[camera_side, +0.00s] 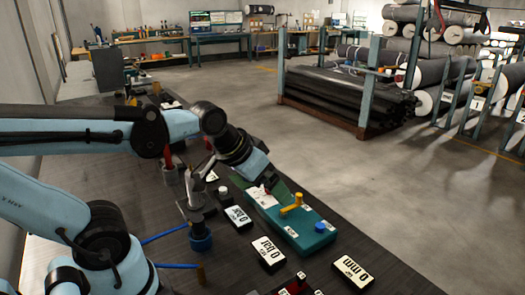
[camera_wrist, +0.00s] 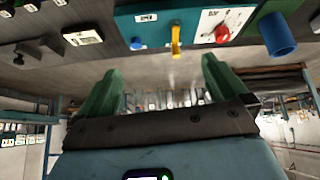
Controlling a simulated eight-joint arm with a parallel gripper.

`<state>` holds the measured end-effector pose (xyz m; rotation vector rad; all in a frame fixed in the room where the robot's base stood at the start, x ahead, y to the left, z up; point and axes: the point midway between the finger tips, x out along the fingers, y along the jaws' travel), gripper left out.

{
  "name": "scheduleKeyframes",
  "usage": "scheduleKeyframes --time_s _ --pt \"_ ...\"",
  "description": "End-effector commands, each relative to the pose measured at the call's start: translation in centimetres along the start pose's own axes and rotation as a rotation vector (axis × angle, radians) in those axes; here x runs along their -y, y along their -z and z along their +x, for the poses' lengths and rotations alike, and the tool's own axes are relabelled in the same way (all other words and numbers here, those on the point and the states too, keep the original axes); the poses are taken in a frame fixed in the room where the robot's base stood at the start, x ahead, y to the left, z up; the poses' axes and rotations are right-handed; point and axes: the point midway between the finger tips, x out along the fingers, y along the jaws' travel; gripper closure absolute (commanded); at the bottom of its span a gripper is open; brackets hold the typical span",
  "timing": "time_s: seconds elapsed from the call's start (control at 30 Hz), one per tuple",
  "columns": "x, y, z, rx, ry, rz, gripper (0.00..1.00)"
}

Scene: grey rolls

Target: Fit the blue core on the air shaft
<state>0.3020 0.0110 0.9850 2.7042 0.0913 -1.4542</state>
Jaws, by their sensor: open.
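The teal control box (camera_side: 300,232) has a yellow lever (camera_side: 292,205) and a blue knob (camera_side: 319,227); its red knob (camera_wrist: 222,34) shows in the wrist view. White-faced displays, one reading 0 mm (camera_side: 353,272), lie around it. A blue hose (camera_side: 165,234) crosses the bench.

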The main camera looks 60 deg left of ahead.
Motion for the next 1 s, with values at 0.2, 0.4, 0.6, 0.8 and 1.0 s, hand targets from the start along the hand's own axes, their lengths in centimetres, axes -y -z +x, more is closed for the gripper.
scheduleKeyframes --time_s 0.2,0.4,0.6,0.8,1.0 --pt "-0.9 -2.0 0.6 -0.037 -0.021 0.09 0.17" --pt "-0.9 -2.0 0.6 -0.038 -0.022 0.092 0.17" --pt "-0.9 -2.0 0.6 -0.037 -0.021 0.09 0.17" --pt "0.6 -0.7 1.1 -0.025 -0.018 0.078 0.17" --pt "5.4 2.4 2.6 -0.015 -0.03 0.058 0.17"
